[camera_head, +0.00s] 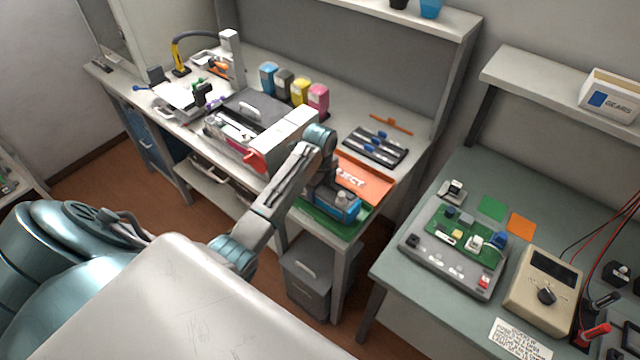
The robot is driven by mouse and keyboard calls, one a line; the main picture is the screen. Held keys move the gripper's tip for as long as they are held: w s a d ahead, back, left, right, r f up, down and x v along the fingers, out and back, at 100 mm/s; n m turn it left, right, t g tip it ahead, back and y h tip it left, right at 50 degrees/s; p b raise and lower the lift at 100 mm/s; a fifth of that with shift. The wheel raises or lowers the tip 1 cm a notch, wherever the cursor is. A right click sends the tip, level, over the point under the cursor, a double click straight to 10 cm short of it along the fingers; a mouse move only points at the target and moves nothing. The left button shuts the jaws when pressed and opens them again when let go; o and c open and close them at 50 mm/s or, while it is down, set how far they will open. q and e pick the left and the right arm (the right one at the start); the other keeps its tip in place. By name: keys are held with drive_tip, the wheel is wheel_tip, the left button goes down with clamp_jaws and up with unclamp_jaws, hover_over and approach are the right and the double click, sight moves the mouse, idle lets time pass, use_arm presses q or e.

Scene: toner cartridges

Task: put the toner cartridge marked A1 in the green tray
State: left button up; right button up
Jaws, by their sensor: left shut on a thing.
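My left gripper (328,190) is shut on a blue and dark toner cartridge (343,210). The cartridge is at the green tray (341,231), near the front right corner of the white bench. I cannot tell whether it touches the tray floor. The gripper and forearm hide part of the cartridge and the tray's left side. No A1 mark can be read from here. My right gripper is not in view.
An orange tray with partly hidden lettering (379,188) lies just behind the green tray. Blue, dark, yellow and pink cartridges (318,97) stand farther back. An opened printer (296,128) is left of my forearm. A grey bin (308,283) stands below.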

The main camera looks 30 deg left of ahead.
use_arm(q)
drive_tip(key=shift+f, duration=0.4)
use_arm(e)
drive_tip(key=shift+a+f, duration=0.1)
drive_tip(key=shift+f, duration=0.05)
use_arm(q)
drive_tip(key=o, duration=1.3)
drive_tip(key=shift+o, duration=1.1)
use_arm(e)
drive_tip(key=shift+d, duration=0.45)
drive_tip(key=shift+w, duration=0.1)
use_arm(q)
wheel_tip(320, 180, up, 8)
drive_tip(key=b, duration=0.3)
drive_tip(key=shift+r, duration=0.2)
drive_tip(key=shift+r+p, duration=0.8)
drive_tip(key=shift+p, duration=0.1)
drive_tip(key=shift+r+p, duration=0.45)
drive_tip(key=shift+r, duration=0.05)
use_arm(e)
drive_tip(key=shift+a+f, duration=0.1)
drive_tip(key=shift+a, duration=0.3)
